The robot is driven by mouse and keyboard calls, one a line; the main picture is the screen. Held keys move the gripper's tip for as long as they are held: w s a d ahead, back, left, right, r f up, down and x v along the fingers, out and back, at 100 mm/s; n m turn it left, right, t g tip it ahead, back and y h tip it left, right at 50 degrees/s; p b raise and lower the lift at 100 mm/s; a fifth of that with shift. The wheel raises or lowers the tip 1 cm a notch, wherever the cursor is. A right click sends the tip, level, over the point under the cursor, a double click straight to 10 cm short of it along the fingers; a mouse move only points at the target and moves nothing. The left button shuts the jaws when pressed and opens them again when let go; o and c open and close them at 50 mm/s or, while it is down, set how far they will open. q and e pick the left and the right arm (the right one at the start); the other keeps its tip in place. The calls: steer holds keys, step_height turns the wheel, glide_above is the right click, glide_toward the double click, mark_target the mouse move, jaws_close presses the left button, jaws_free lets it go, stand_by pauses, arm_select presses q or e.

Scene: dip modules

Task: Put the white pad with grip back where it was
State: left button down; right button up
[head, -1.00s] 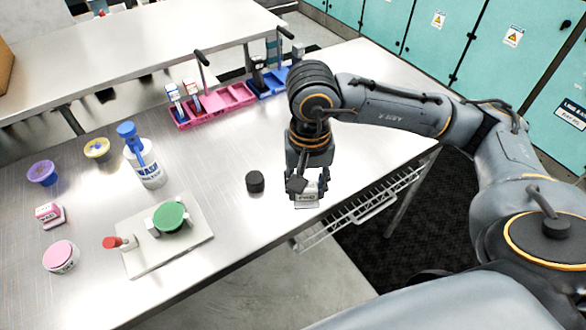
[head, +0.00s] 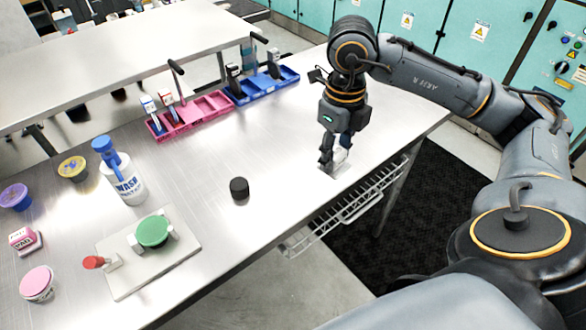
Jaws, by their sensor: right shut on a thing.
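My right gripper (head: 334,160) is shut on the white pad (head: 343,157). The fingers hide much of the pad, and its grip is hard to make out. The pad is low over the table near its front right edge; I cannot tell whether it touches the surface. A pink tray (head: 212,106) and a blue tray (head: 287,75) stand end to end behind and left of the gripper. The pink one holds two upright pieces at its left end and has empty compartments on its right. My left gripper is not in view.
A black cap (head: 239,188) stands on the steel table left of the gripper. Further left are a wash bottle (head: 124,178), a pale board (head: 185,258) with a green round piece (head: 152,230), a pink pad block (head: 25,241) and several tubs. The table between cap and trays is clear.

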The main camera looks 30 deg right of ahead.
steer(key=shift+w+d+r+m, duration=0.1)
steer(key=shift+d+m, duration=0.2)
steer(key=shift+m, duration=0.5)
steer(key=w+f+p, duration=0.1)
steer(key=w+f, duration=0.2)
steer(key=w, duration=0.1)
steer(key=w+f+p, duration=0.2)
steer(key=w, duration=0.2)
steer(key=w+a+f+p, duration=0.1)
steer(key=w+f+p, duration=0.1)
steer(key=w, duration=0.3)
steer(key=shift+f, duration=0.85)
steer(key=shift+w+f+p, duration=0.3)
steer(key=shift+f+p, duration=0.1)
steer(key=shift+f, duration=0.1)
step_height(320, 180, down, 2)
steer(key=shift+a+f+p, duration=0.1)
steer(key=shift+p, duration=0.8)
steer(key=shift+w+f, duration=0.1)
steer(key=shift+f, duration=0.45)
steer(key=shift+f, duration=0.1)
